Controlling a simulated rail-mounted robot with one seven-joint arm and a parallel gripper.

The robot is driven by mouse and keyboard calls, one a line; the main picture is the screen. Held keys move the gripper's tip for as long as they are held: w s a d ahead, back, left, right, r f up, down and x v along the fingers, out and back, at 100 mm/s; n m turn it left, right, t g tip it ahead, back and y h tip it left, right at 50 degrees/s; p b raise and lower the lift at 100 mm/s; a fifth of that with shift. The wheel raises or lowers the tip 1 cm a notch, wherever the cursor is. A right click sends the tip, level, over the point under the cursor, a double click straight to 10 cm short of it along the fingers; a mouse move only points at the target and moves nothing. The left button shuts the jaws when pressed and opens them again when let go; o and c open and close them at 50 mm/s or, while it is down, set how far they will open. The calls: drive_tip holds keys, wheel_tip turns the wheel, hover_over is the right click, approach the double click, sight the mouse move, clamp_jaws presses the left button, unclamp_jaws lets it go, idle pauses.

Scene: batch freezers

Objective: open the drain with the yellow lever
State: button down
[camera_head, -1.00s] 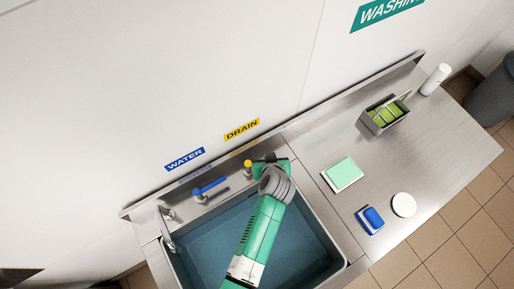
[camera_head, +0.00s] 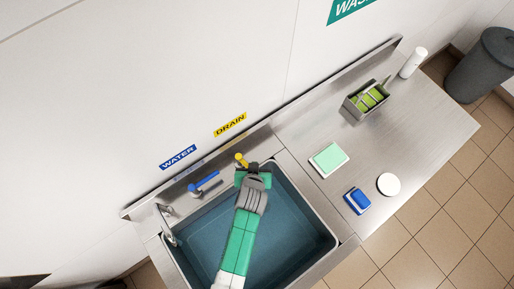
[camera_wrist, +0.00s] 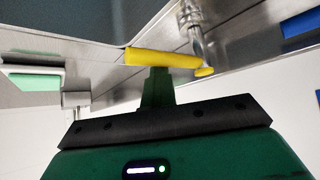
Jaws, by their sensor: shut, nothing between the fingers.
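The yellow lever (camera_head: 241,159) sits on the sink's back ledge under the yellow DRAIN sign (camera_head: 230,124). In the head view, its handle runs from the knob down and right toward my gripper (camera_head: 251,169), which hides part of it. In the wrist view, the yellow lever (camera_wrist: 160,59) lies crosswise right at the tip of my gripper (camera_wrist: 158,74), beside its metal post (camera_wrist: 192,25). My gripper is shut with nothing in it. I cannot tell whether its tip touches the lever. Water fills the sink basin (camera_head: 321,221).
The blue lever (camera_head: 204,184) and faucet (camera_head: 166,222) stand left of the yellow lever. On the counter (camera_head: 408,131) at right are a green sponge pad (camera_head: 329,159), a blue brush (camera_head: 357,200), a white disc (camera_head: 388,184) and a metal caddy (camera_head: 350,108). The wall rises behind.

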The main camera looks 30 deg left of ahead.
drive_tip(key=shift+s+a, duration=0.2)
drive_tip(key=shift+s, duration=0.45)
drive_tip(key=shift+s+a, duration=0.1)
drive_tip(key=shift+s, duration=0.1)
drive_tip(key=s+a+r+p, duration=0.2)
drive_tip(key=s+r+p, duration=0.4)
drive_tip(key=r+p, duration=0.1)
drive_tip(key=shift+a+r, duration=0.15)
drive_tip(key=shift+a, duration=0.15)
drive_tip(key=shift+w, duration=0.1)
idle(0.4)
